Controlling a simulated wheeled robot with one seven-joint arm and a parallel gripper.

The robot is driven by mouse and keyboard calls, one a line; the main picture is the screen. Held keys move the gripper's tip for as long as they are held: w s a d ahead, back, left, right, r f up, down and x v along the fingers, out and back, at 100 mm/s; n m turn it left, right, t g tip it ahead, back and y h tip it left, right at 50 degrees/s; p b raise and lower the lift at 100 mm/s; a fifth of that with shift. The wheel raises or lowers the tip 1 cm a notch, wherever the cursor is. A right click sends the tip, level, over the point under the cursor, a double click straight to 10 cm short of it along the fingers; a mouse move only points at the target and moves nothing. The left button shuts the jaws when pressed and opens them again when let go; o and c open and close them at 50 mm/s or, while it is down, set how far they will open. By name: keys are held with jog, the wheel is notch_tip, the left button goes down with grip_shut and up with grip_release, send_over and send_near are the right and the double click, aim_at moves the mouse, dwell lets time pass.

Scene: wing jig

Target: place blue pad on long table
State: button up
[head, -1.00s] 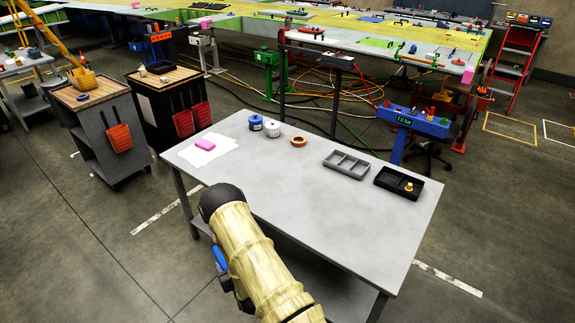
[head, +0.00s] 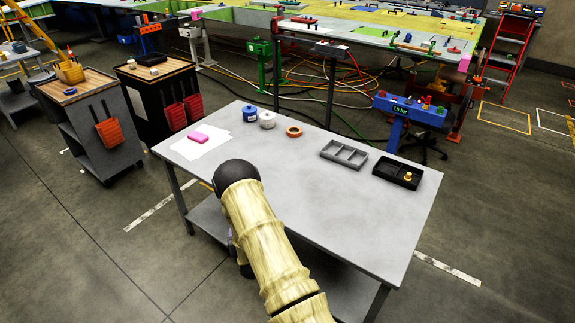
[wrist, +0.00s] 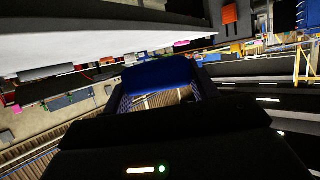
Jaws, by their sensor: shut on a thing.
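The blue pad (wrist: 158,73) is in my gripper (wrist: 160,92) in the wrist view, with a dark finger on each side of it. My gripper is shut on it. In the head view my forearm hides the gripper and the pad. The long grey table (head: 300,205) stands in front of me, and my arm is at its near left edge. A pale grey slab (wrist: 110,38), perhaps this table, fills the upper left of the wrist view.
On the table are a pink block (head: 199,138) on white sheets (head: 188,148), a blue tin (head: 250,114), a white tin (head: 267,120), an orange ring (head: 294,131), a grey tray (head: 343,154) and a black tray (head: 398,173). The table's middle and front right are bare.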

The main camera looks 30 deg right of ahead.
jog(key=w+d+m+g+h+b, duration=0.2)
jog(key=d+m+h+b, duration=0.1)
jog(key=d, duration=0.6)
jog(key=w+d+m+g+h+b, duration=0.1)
jog(key=d+m+g+h+b, duration=0.15)
jog(key=d, duration=0.65)
notch_tip(320, 180, up, 2)
jog(key=m+g+h+b, duration=0.4)
jog(key=m+b, duration=0.1)
send_over(308, 212)
jog(key=shift+w+t+y, duration=0.1)
jog(key=shift+t+y, duration=0.15)
jog(key=shift+f, duration=3.1)
jog(key=shift+f, duration=0.1)
jog(key=shift+f+p, duration=0.5)
jog(key=shift+f, duration=1.25)
